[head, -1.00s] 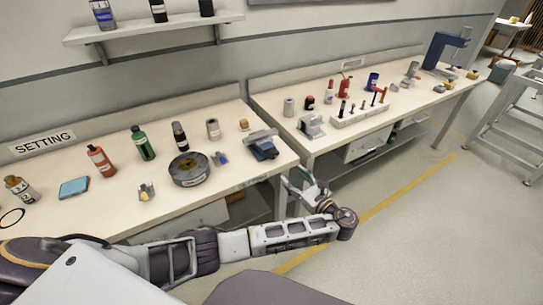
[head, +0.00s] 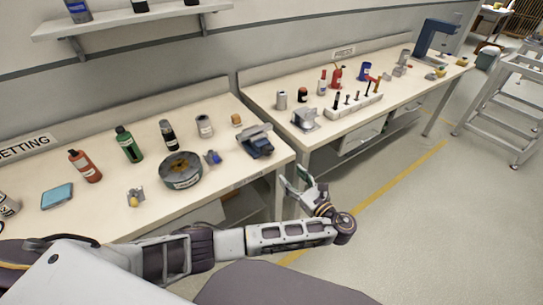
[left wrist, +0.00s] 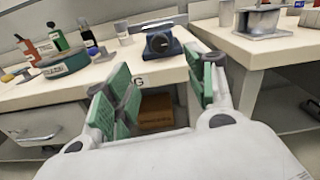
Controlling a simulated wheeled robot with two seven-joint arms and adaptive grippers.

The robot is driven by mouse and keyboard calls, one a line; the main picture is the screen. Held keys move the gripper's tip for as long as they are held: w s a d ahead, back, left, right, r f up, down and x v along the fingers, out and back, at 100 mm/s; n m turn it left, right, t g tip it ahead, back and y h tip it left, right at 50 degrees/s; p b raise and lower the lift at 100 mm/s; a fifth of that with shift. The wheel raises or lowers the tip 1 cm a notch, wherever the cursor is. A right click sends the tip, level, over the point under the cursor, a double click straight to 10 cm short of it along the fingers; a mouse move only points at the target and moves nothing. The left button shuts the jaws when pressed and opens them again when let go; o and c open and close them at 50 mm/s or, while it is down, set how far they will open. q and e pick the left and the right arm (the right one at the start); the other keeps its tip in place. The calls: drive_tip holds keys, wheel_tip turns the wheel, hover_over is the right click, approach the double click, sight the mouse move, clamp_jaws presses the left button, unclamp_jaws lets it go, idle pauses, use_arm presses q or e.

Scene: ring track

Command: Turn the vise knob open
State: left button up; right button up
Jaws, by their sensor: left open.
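The vise (head: 256,142) is a small blue and grey device at the right front corner of the left workbench (head: 105,207). It also shows in the left wrist view (left wrist: 163,43), near the bench's front edge, beyond my fingers. Its knob is too small to make out clearly. My left gripper (head: 297,178) is open and empty, with green finger pads. It is in front of the bench edge, to the right of and below the vise in the head view, apart from it. In the left wrist view my left gripper (left wrist: 165,76) has its fingers spread wide. My right gripper is out of view.
A round dark reel (head: 181,171), a green bottle (head: 129,145) and a red bottle (head: 85,166) stand on the left bench. A second bench to the right holds a tool rack (head: 354,105) and a grey block (head: 305,118).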

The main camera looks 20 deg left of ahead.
sight(269, 153)
use_arm(q)
drive_tip(key=x, duration=1.1)
drive_tip(key=shift+w+a, duration=0.25)
drive_tip(key=shift+a, duration=0.05)
drive_tip(key=shift+x, duration=0.9)
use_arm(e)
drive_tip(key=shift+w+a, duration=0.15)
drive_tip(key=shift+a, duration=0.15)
